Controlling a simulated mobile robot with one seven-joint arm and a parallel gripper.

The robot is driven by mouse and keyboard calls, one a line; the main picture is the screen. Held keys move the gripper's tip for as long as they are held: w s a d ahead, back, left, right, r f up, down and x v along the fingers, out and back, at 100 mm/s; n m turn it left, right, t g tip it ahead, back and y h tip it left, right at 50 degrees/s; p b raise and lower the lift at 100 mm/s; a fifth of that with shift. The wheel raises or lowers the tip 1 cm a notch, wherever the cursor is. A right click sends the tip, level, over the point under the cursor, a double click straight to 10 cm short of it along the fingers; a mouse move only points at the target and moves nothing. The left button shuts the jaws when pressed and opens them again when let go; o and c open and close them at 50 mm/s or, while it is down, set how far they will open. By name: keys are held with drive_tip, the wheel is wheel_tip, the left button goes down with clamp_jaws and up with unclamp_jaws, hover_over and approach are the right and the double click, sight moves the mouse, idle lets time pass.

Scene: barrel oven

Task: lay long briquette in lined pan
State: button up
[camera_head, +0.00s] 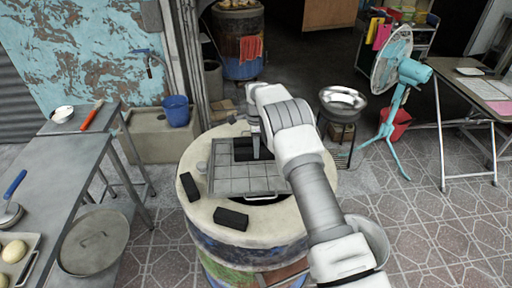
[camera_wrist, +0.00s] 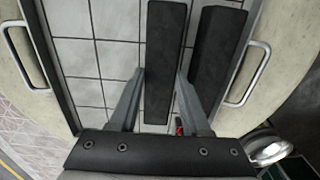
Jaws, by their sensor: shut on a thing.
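The lined pan (camera_head: 235,180) is a square metal tray with a grid of pale grey tiles, set on top of the barrel oven (camera_head: 305,185). My gripper (camera_wrist: 159,74) is shut on a long black briquette (camera_wrist: 165,40) over the pan's tiles. I cannot tell whether this briquette touches the lining. A second black briquette (camera_wrist: 217,55) lies in the pan just right of it in the wrist view, a narrow gap apart. In the head view my gripper (camera_head: 262,156) partly hides the dark briquettes at the pan's far side.
Two more black briquettes lie on the oven's rim, one at left (camera_head: 189,187) and one at front (camera_head: 231,219). The pan has side handles, left (camera_wrist: 18,60) and right (camera_wrist: 250,75). A steel table (camera_head: 75,165) stands at left, a teal fan (camera_head: 395,75) at right.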

drive_tip(key=shift+f, duration=0.15)
drive_tip(key=o, duration=0.8)
drive_tip(key=shift+c, duration=0.2)
drive_tip(key=s+d+r+n+t, duration=0.1)
drive_tip(key=s+d+r+n, duration=0.15)
drive_tip(key=r, duration=1.05)
drive_tip(key=s+d+r+n, duration=0.1)
drive_tip(key=s+d+r, duration=0.15)
drive_tip(key=r, duration=0.95)
drive_tip(key=s+d+r+n+t, duration=0.1)
drive_tip(key=s+d+r+n, duration=0.1)
drive_tip(key=s+r, duration=0.35)
drive_tip(key=s+d+r+n+t, duration=0.1)
drive_tip(key=s+d+r+n, duration=0.25)
drive_tip(key=s, duration=0.35)
drive_tip(key=s+d+f+n+t, duration=0.1)
drive_tip(key=s+n, duration=0.3)
drive_tip(key=s, duration=0.8)
drive_tip(key=s+d+f+n+t, duration=0.1)
drive_tip(key=s+n, duration=0.3)
drive_tip(key=s, duration=0.9)
drive_tip(key=shift+s+d+f+t, duration=0.3)
drive_tip(key=shift+d+f, duration=0.15)
drive_tip(key=shift+d, duration=0.15)
